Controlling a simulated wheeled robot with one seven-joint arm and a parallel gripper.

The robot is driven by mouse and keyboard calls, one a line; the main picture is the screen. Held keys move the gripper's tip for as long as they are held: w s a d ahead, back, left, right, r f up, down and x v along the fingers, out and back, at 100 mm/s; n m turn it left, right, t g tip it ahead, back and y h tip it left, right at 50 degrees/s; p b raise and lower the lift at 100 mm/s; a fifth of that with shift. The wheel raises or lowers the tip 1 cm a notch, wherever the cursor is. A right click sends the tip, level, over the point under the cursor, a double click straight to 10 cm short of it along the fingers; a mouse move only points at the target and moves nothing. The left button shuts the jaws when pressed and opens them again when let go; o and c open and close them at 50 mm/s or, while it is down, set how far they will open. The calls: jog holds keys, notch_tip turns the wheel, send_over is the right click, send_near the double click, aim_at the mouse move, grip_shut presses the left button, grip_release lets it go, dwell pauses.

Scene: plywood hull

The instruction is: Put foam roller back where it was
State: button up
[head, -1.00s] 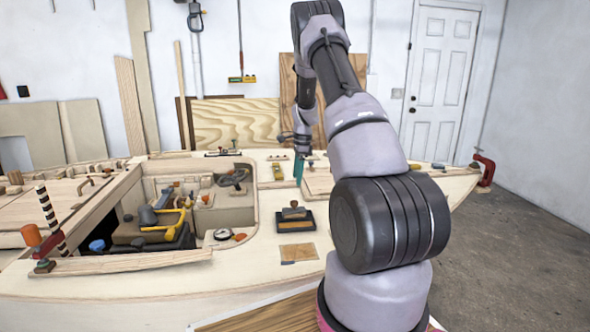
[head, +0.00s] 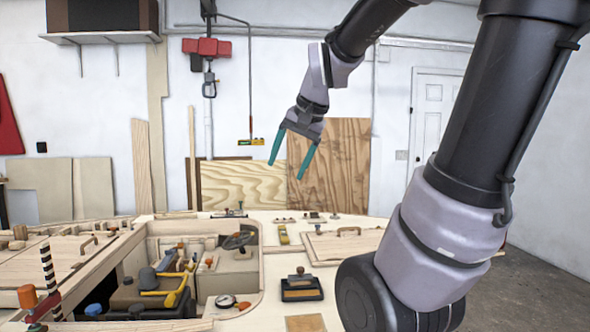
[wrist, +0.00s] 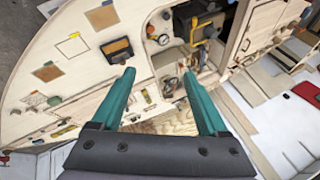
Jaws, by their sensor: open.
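I cannot pick out the foam roller with certainty. An orange cylinder (head: 27,296) stands at the far left of the head view. My gripper (head: 288,170) is open and empty, its teal fingers pointing down, high above the far side of the deck. In the wrist view my gripper (wrist: 157,75) has nothing between its fingertips.
An open well (head: 255,235) holds yellow-handled tools (head: 175,294) and a grey part. A round gauge (head: 226,301) lies at its near rim. A brown patch (head: 305,323) marks the deck before the tray. Plywood sheets (head: 340,165) lean on the wall. Air around my gripper looks free.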

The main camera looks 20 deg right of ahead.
jog(key=s+a+n+t, duration=0.1)
jog(key=s+n, duration=0.2)
jog(key=s, duration=0.5)
jog(key=shift+a+f, duration=0.15)
jog(key=shift+a, duration=0.25)
dwell(0.6)
